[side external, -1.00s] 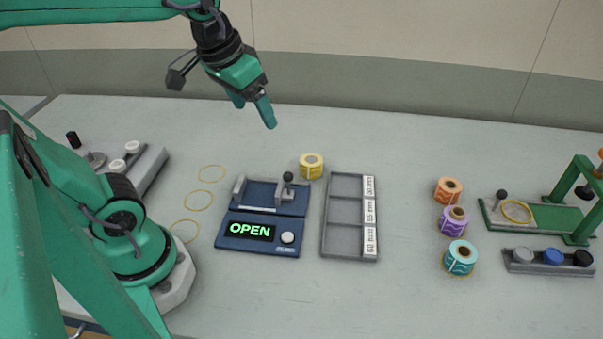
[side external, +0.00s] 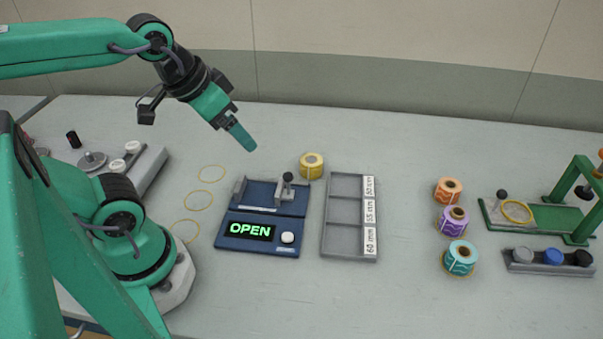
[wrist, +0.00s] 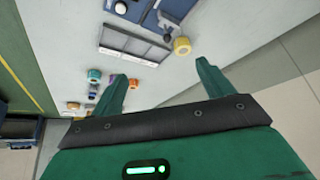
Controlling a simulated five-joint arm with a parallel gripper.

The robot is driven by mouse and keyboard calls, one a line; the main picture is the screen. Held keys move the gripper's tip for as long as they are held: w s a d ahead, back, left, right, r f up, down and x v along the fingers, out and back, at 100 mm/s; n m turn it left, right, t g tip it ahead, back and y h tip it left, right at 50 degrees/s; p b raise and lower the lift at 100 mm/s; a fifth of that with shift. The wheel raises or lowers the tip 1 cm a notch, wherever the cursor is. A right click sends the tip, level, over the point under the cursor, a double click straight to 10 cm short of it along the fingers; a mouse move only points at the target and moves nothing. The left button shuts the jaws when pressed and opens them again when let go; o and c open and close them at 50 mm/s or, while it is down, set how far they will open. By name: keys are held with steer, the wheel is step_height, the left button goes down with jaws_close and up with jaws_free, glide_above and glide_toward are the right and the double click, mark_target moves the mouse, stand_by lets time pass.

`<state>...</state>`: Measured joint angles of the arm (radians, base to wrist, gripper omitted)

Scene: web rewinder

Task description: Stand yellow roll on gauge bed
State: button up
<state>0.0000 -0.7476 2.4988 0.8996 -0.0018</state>
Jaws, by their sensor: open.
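The yellow roll (side external: 311,166) stands on the table just behind and right of the gauge. It also shows in the wrist view (wrist: 182,46), apart from my fingers. The blue gauge bed (side external: 262,196) has grey uprights and a dark-knobbed lever at its right end, and nothing lies on it. In front of it the gauge's panel (side external: 258,234) reads OPEN beside a white button. My gripper (side external: 240,133) is above the table, left of and higher than the roll. In the wrist view my gripper (wrist: 160,85) has its two fingers spread and nothing between them.
A grey tray (side external: 343,256) with labelled compartments lies right of the gauge, empty. Orange (side external: 448,190), purple (side external: 453,220) and teal (side external: 460,257) rolls stand farther right, near a green fixture (side external: 545,219). Flat yellow rings (side external: 198,200) lie left of the gauge.

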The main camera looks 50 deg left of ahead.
steer(key=w, duration=0.2)
steer(key=n+g, duration=0.5)
steer(key=n, duration=0.5)
glide_above(311, 159)
steer(key=f, duration=1.6)
steer(key=shift+s+d, duration=0.25)
steer(key=shift+d, duration=0.05)
steer(key=shift+w+a+f+n+g, duration=0.1)
steer(key=shift+w+f+n+g, duration=0.1)
steer(key=shift+f+n+g, duration=0.15)
steer(key=shift+f, duration=1.25)
steer(key=shift+f, duration=0.1)
steer(key=shift+a+f, duration=0.1)
steer(key=shift+f, duration=2.4)
